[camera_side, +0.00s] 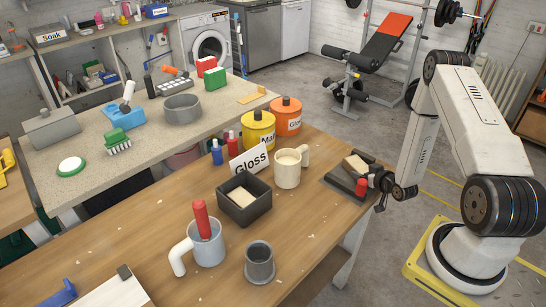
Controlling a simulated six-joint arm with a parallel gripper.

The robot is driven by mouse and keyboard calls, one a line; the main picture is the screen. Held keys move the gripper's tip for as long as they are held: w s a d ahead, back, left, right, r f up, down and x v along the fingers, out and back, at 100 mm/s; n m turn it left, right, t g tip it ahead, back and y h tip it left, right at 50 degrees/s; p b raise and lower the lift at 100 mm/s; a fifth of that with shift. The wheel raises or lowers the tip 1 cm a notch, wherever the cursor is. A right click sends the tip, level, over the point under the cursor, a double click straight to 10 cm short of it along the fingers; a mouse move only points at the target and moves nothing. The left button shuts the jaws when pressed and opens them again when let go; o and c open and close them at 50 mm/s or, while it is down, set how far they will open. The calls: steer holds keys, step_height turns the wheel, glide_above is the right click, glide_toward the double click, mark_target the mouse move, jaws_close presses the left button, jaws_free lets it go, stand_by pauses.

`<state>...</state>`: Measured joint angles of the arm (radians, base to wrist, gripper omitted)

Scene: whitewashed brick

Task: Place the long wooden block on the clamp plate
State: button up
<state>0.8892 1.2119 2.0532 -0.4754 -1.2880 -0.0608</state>
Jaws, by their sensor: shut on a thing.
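The long wooden block (356,164) is pale on top with a darker side, at the right end of the wooden workbench. My gripper (371,180) reaches in from the right and is shut on the block, though its fingers are small and partly hidden. The clamp plate (336,184) is a flat dark grey plate at the bench's right edge, under and around the block. A red cylinder (361,187) stands at its front, beside my gripper. I cannot tell whether the block touches the plate.
A cream mug (287,174) stands left of the plate. Nearby are a dark square box (245,212) holding a pale block, a Gloss sign (250,161) and yellow (258,126) and orange (287,115) tins. A dark cup (260,262) stands in front. Bare bench lies between cup and plate.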

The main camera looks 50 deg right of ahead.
steer(key=shift+f, duration=0.15)
steer(key=o, duration=1.1)
steer(key=shift+o, duration=0.2)
steer(key=shift+s+r, duration=0.1)
steer(key=shift+r, duration=0.1)
steer(key=shift+v, duration=3.7)
steer(key=shift+r, duration=0.1)
